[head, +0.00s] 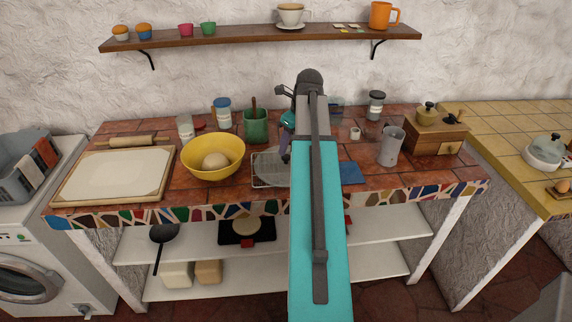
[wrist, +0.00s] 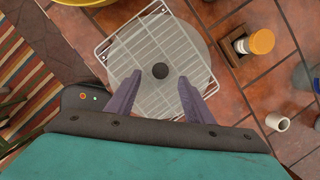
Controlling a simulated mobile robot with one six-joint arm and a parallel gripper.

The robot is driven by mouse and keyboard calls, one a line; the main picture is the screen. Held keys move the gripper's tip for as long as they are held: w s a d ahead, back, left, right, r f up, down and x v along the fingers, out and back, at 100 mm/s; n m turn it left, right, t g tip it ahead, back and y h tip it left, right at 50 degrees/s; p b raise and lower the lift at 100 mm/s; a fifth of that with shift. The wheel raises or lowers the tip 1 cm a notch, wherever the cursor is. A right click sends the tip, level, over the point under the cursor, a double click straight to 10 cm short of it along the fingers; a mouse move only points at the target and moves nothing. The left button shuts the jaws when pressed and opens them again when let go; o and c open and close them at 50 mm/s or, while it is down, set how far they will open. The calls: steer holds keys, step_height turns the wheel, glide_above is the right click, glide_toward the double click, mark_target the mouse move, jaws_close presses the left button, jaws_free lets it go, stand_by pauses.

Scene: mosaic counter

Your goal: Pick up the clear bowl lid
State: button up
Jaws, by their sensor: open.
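The clear bowl lid (wrist: 160,71) is a round, see-through disc with a dark knob at its centre. It lies on a white wire rack (wrist: 117,44) on the tiled counter. In the head view, the rack (head: 258,180) is just left of my arm, which partly covers that area. My gripper (wrist: 160,80) is open above the lid, with its two purple fingers pointing down. In the wrist view the knob appears between the fingertips. I see no contact, and the exact height gap is hard to tell.
A yellow bowl (head: 229,168) with dough stands left of the rack, and a green container (head: 256,128) behind it. To the right are a blue cloth (head: 351,173) and a grey jug (head: 390,148).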

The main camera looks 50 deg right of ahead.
mark_target(286, 156)
steer(key=shift+f, duration=0.15)
steer(key=shift+p+x, duration=1.1)
steer(key=shift+x, duration=1.3)
jaws_close()
